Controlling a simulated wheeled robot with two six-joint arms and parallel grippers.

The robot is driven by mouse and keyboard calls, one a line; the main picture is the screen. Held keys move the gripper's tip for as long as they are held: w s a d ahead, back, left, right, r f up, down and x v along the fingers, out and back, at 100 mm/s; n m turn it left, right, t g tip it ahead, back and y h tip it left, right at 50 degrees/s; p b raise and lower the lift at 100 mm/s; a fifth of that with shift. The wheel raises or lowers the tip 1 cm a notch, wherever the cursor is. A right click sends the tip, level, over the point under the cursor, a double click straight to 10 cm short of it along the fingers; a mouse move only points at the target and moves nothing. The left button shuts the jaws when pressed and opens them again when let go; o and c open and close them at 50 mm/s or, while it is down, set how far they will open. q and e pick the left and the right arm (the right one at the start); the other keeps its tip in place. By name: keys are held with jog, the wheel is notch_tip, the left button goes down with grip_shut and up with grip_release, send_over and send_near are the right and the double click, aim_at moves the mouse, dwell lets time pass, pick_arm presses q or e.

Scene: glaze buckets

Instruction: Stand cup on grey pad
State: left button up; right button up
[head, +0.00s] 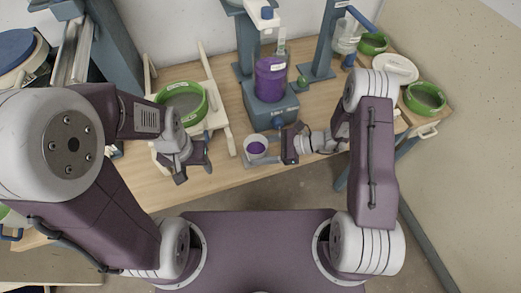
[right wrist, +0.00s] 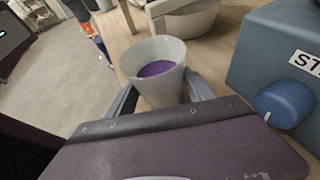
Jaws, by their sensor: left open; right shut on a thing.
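A pale grey cup (head: 256,147) with purple liquid inside stands near the table's front edge in the head view. It also shows in the right wrist view (right wrist: 150,88), upright between my fingers. My right gripper (head: 268,150) comes from the right and is shut on the cup; its fingers also show in the right wrist view (right wrist: 163,95). Whether the cup's base touches anything is hidden. My left gripper (head: 196,175) is open and empty, to the left of the cup by the table's front edge.
A blue-grey machine base (head: 272,108) with a purple container (head: 270,80) stands just behind the cup; its blue knob (right wrist: 282,103) is close to my right gripper. A green-rimmed sieve (head: 182,104) sits on a wooden frame at left. More green-rimmed sieves (head: 425,97) are at right.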

jog(key=shift+f, duration=0.2)
jog(key=o, duration=1.6)
jog(key=shift+o, duration=0.2)
jog(key=shift+r, duration=0.25)
jog(key=w+v, duration=0.1)
jog(key=v, duration=1.1)
jog(key=s+n+g+h, duration=0.4)
jog(key=s+n+h, duration=0.35)
jog(key=s, duration=0.25)
jog(key=d+r+n+t+h, duration=0.4)
jog(key=d+n+h, duration=0.1)
jog(key=n, duration=0.6)
jog(key=shift+s+d+r+h, duration=0.15)
jog(key=shift+s+d+h, duration=0.2)
jog(key=shift+d, duration=0.2)
